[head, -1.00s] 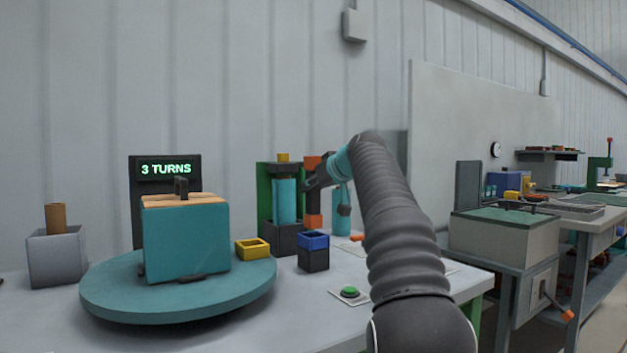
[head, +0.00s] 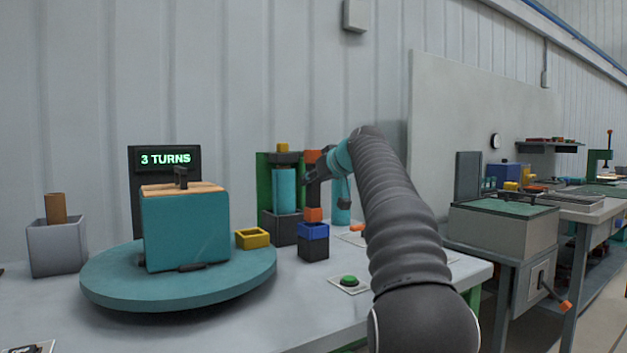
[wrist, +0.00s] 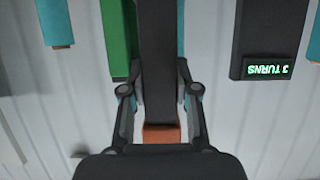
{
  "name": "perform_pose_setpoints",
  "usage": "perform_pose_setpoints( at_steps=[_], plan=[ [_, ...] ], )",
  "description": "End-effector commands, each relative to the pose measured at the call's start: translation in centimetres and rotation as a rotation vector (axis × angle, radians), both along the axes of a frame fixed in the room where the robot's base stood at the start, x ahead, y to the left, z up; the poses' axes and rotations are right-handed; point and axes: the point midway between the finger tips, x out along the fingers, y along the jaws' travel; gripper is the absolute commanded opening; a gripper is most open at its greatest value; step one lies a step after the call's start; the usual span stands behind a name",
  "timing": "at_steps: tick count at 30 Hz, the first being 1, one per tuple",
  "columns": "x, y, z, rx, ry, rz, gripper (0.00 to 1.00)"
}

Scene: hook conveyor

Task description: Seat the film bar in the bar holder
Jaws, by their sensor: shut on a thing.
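The film bar (head: 314,192) is dark with orange ends and stands about upright in my gripper (head: 318,179). Its lower orange end is right above the blue rim of a small black socket, which looks like the bar holder (head: 314,247). I cannot tell whether that end is at the rim or slightly above it. In the wrist view my gripper (wrist: 160,95) is shut on the dark bar (wrist: 158,45), one finger on each side. One orange end shows near the palm. The holder's opening is hidden.
A green-framed stand with a teal roll (head: 284,190) is behind. A green button (head: 348,280) sits in front, right. A grey bin (head: 56,250) is far left.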

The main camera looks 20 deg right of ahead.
Motion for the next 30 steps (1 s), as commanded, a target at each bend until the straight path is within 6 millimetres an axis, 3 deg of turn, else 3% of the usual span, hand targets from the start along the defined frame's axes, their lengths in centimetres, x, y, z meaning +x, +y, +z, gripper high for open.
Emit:
perform_pose_setpoints(
  at_steps=[30],
  plan=[
    [0.0,0.01,-0.48,0.0,-0.001,0.0,0.0]
  ],
)
